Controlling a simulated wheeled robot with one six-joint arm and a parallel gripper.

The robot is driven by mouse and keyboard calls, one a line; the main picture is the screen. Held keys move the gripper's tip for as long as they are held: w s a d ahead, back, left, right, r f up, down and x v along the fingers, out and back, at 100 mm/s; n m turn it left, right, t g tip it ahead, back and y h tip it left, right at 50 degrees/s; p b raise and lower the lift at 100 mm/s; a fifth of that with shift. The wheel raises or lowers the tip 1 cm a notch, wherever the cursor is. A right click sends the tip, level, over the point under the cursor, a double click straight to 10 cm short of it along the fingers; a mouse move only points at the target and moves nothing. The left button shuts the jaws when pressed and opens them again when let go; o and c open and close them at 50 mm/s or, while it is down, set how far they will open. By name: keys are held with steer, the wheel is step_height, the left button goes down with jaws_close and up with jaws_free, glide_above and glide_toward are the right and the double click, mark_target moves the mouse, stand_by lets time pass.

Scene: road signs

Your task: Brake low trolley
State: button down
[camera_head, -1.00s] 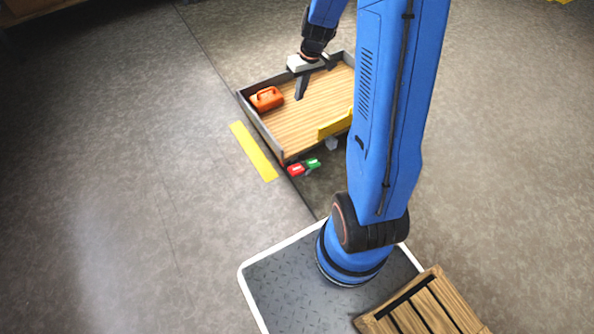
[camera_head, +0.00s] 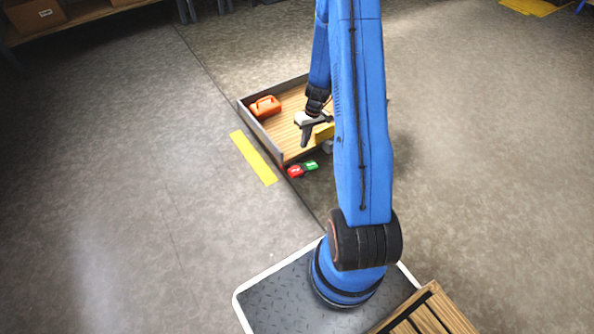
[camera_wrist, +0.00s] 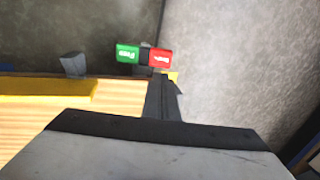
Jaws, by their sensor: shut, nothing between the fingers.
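The low trolley has a wooden deck (camera_head: 288,122) with dark grey side walls and a yellow block at its near edge; my arm hides its right part. A red pedal (camera_head: 295,171) and a green pedal (camera_head: 311,166) sit side by side low at the trolley's near end. In the wrist view the green pedal (camera_wrist: 128,53) is left and the red pedal (camera_wrist: 160,57) is right, with small white lettering too small to read surely. My gripper (camera_head: 305,143) is shut and empty, above the deck's near edge. Its fingers (camera_wrist: 163,95) point toward the red pedal, apparently apart from it.
A yellow floor strip (camera_head: 253,158) lies left of the trolley. A shelf with boxes (camera_head: 35,14) is at the far left. The floor at left and right is clear.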

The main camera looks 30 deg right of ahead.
steer(key=shift+s+f, duration=0.2)
steer(key=shift+f, duration=0.2)
glide_toward(297, 171)
steer(key=x, duration=0.6)
steer(key=shift+f, duration=0.2)
